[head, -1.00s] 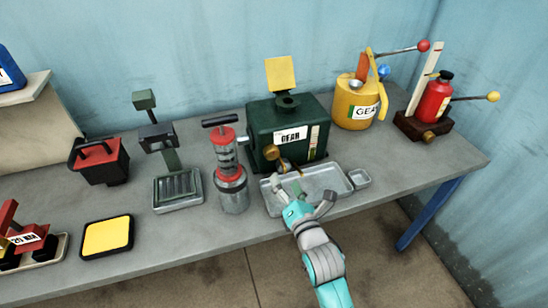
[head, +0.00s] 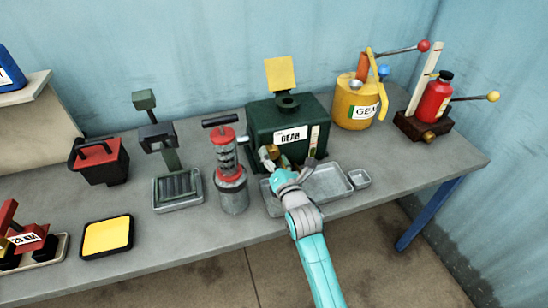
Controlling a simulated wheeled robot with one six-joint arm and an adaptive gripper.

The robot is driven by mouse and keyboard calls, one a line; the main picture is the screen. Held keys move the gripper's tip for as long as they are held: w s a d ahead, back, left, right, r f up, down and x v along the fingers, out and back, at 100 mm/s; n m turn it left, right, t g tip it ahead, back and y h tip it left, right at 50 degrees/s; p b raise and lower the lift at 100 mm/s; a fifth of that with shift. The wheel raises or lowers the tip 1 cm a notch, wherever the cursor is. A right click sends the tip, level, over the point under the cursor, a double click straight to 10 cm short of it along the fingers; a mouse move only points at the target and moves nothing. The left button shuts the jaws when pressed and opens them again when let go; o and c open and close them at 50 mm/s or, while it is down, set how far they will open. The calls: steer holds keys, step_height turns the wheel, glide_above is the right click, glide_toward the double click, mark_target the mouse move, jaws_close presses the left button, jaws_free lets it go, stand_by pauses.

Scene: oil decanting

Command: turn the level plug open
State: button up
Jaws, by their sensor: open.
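The green gear oil box (head: 258,125) stands on the bench, its yellow lid flap (head: 280,74) raised. A round brass fitting (head: 272,151) sits low on its front face; I cannot tell whether this is the level plug. My gripper (head: 288,164) is open, close against the lower front of the box. Its left finger is beside or in front of the brass fitting, and its right finger is near the pale gauge strip (head: 314,138). Contact cannot be told. The gripper hides the lower middle of the box front.
A grey metal tray (head: 335,190) lies below the box, with a small dish (head: 358,178) at its right. A red-banded hand pump (head: 229,165) stands close on the left. A yellow oil can (head: 354,110) and a red bottle (head: 436,98) stand at right.

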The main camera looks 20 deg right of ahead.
steer(key=c, duration=1.2)
steer(key=shift+o, duration=0.2)
